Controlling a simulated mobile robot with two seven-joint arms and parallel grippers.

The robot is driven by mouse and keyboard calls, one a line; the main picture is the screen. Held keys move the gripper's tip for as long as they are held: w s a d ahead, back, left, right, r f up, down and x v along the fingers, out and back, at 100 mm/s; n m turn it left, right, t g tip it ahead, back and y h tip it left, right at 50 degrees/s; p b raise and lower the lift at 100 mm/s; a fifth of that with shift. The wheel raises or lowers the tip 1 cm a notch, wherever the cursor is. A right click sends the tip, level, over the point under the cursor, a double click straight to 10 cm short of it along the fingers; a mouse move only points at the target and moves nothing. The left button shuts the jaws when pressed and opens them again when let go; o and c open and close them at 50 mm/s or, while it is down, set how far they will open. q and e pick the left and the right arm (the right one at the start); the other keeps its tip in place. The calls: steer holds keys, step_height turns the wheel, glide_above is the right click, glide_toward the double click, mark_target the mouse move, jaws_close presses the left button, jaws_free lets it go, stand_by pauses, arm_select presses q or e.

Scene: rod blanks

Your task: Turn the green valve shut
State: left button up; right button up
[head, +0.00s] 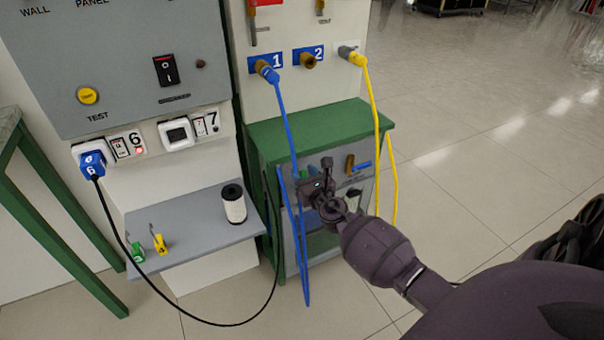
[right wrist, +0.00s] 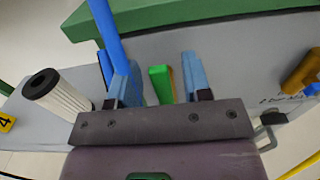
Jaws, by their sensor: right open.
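The green valve's handle (right wrist: 160,84) shows in the right wrist view as a short green bar with a bit of brass beside it. It lies between the two light blue fingers of my right gripper (right wrist: 161,72), with gaps on both sides. The fingers are open. In the head view my right gripper (head: 309,184) is at the front of the green-topped cabinet (head: 322,128) and mostly hides the valve. I cannot tell whether the fingers touch the panel. My left gripper is out of view.
A blue hose (head: 286,120) hangs close by and passes beside the left finger in the wrist view. A yellow hose (head: 374,100) hangs to the right. Another brass valve with a blue handle (head: 361,165) is right of my gripper. A grey shelf (head: 190,242) holds a white cylinder (head: 234,205).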

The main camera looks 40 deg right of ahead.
steer(key=shift+w+d, duration=0.1)
steer(key=shift+w, duration=0.25)
steer(key=shift+c, duration=0.2)
jaws_close()
